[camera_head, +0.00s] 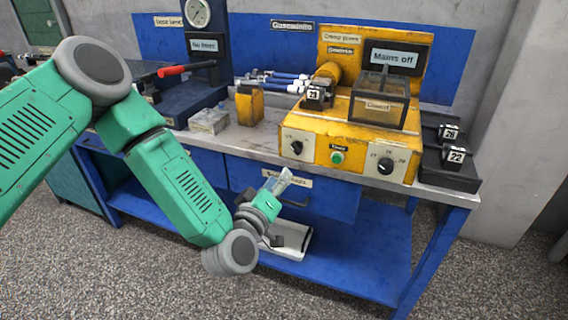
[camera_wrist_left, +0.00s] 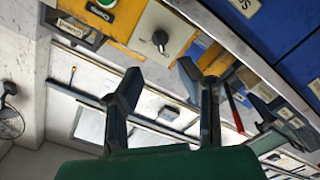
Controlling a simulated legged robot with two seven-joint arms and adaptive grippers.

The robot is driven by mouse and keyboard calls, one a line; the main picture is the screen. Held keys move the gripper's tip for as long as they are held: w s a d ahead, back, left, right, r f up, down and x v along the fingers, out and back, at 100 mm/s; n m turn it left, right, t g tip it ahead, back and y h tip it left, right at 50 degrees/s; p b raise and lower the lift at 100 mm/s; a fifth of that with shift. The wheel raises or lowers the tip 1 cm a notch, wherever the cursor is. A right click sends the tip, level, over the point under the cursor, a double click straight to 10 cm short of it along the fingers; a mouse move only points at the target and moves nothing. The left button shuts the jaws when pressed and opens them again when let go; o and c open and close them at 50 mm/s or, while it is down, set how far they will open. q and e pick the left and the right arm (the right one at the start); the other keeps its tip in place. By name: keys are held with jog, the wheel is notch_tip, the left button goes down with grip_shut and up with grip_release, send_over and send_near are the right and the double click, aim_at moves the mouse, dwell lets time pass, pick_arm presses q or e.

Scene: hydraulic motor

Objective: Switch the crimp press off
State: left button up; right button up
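The yellow crimp press (camera_head: 325,127) stands on the bench. Its front has a left rotary knob (camera_head: 297,147) on a pale plate, a green button (camera_head: 337,157) in the middle, and a right rotary knob (camera_head: 385,165). My left gripper (camera_head: 281,181) is in front of the bench, below the left knob and apart from the press. In the left wrist view its two fingers (camera_wrist_left: 162,88) are spread with nothing between them. A dark knob (camera_wrist_left: 160,40), which looks like the left one, shows beyond them. My right gripper is in neither view.
A "Mains off" sign (camera_head: 394,58) is behind the press. Dark blocks numbered 28 and 22 (camera_head: 452,155) stand at right. A yellow block (camera_head: 249,105), a pale box (camera_head: 208,121) and a red-handled tool (camera_head: 174,70) are at left. A drawer handle (camera_head: 292,201) lies near my left gripper.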

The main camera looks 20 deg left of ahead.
aim_at(294, 151)
pick_arm(q)
jog(key=shift+m, duration=0.3)
jog(key=w, duration=1.2)
jog(key=shift+w+r, duration=0.15)
jog(key=shift+w, duration=0.1)
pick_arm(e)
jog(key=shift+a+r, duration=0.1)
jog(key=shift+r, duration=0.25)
pick_arm(q)
grip_shut()
